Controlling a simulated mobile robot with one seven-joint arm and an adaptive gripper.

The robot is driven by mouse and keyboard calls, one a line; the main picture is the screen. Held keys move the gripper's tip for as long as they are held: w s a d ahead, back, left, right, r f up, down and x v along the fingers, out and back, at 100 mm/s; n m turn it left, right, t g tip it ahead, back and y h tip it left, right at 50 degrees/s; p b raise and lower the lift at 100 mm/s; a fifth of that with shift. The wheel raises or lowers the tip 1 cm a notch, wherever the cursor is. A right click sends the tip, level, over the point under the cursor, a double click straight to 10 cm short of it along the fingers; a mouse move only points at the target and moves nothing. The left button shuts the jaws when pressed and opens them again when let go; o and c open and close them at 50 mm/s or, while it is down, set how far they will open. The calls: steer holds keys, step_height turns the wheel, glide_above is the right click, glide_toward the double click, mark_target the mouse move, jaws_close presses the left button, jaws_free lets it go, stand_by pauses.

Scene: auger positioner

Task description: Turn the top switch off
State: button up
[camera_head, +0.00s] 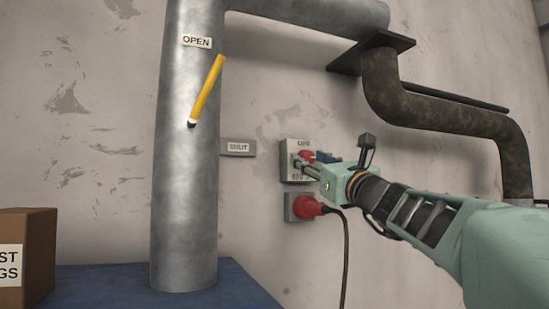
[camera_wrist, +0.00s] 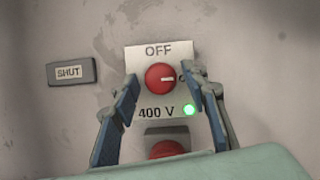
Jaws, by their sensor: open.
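The top switch is a red round knob (camera_wrist: 160,77) on a pale plate (camera_wrist: 180,57) marked OFF above and 400 V below. A white mark on the knob points right, and a green light (camera_wrist: 189,110) glows at the plate's lower right. In the head view the switch plate (camera_head: 287,147) is on the wall, its knob partly hidden by my gripper. My gripper (camera_wrist: 160,88) is open, with one blue-padded finger on each side of the knob. The fingers look apart from the knob; the exact depth gap cannot be told.
Below is a lower box with a red plug (camera_head: 306,206) and a hanging black cable. A SHUT label (camera_head: 238,148) is at left. A grey vertical pipe (camera_head: 183,170) with a yellow lever (camera_head: 207,90) stands further left. A dark bent pipe (camera_head: 430,108) runs above my arm.

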steer(key=shift+s, duration=0.15)
steer(key=shift+c, duration=0.7)
jaws_close()
